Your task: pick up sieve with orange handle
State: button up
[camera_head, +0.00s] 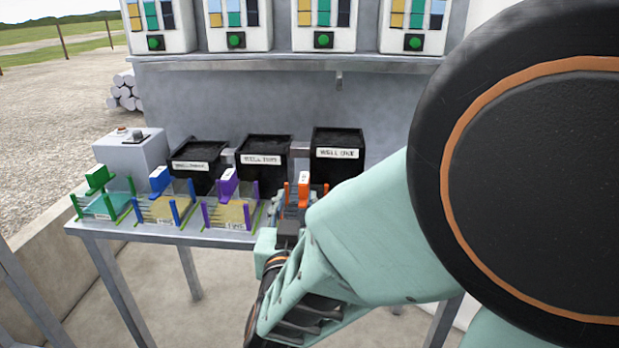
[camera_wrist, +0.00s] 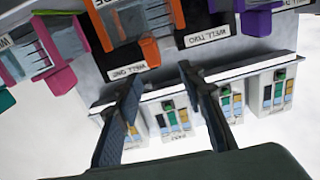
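The sieve with the orange handle (camera_head: 304,182) stands on the grey table in the head view, at the right end of the visible row. My arm hides its lower part. In the wrist view, orange parts (camera_wrist: 149,50) show at the top, just beyond my fingertips, cut off by the frame edge. My gripper (camera_wrist: 162,74) is open, its two dark fingers well apart with nothing held between them. In the head view, my gripper is close in front of the orange sieve; I cannot tell whether it touches.
Purple (camera_head: 229,188), blue (camera_head: 161,182) and green (camera_head: 97,180) sieves stand to the left on the table (camera_head: 200,238). Black well bins (camera_head: 338,153) stand behind them. A grey box (camera_head: 130,160) is at the far left. In the wrist view, a pink one (camera_wrist: 62,78) is beside the orange parts.

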aim_at(304, 177)
jog(key=shift+h, duration=0.3)
jog(key=w, duration=0.3)
jog(key=w+b, duration=0.1)
jog(key=w, duration=0.2)
jog(key=w+d+b, duration=0.1)
jog(key=w, duration=0.3)
jog(key=shift+f, duration=0.15)
grip_shut()
